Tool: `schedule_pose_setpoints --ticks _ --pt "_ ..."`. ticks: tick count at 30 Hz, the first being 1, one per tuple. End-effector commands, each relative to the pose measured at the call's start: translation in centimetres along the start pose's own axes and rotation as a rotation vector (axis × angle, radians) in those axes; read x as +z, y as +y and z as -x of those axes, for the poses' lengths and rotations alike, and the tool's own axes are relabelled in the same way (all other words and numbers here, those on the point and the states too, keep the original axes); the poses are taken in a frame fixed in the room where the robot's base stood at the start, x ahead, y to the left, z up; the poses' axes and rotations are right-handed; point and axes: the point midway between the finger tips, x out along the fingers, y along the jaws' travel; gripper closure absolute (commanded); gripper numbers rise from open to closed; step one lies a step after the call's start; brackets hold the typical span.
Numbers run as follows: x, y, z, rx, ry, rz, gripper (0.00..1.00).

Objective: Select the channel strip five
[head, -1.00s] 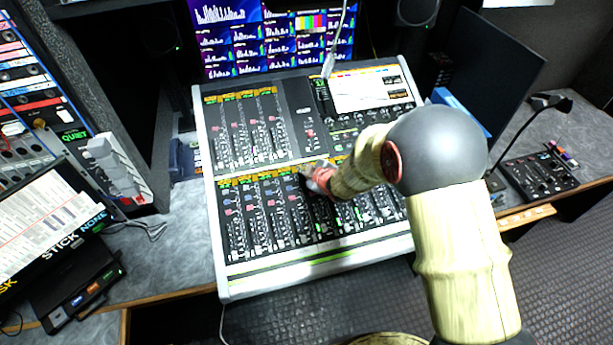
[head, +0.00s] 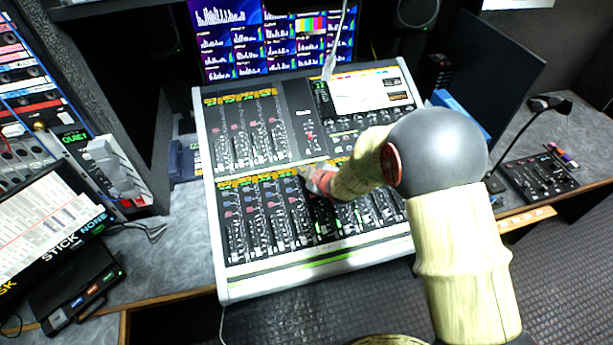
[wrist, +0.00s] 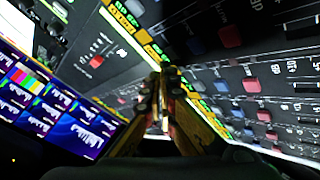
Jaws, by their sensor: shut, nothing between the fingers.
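The mixing console (head: 222,270) stands on the desk, with a lower bank of channel strips (head: 262,215) topped by a row of amber displays. Red and blue-grey buttons sit below those displays; a red button (wrist: 251,84) shows large in the wrist view. My gripper (head: 306,172) is shut and empty at the top of the lower bank, near its middle, by the amber display row. In the wrist view my gripper's fingertips (wrist: 160,72) meet close over the console face. Whether they touch it I cannot tell. My wrist and forearm hide strips right of the gripper.
An upper bank of strips (head: 240,135) and a tilted screen (head: 362,92) lie behind. A thin upright stalk (head: 330,62) rises at the console's back edge. A small control box (head: 537,177) and lamp sit right; a paper sheet (head: 45,222) and equipment rack stand left.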

Motion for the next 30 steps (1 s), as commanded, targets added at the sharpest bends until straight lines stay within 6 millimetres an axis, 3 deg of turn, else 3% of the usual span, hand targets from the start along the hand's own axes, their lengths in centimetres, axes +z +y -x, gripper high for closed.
schedule_pose_setpoints --ticks 30 --pt "0.49 -0.48 -0.65 0.0 0.0 0.0 1.0"
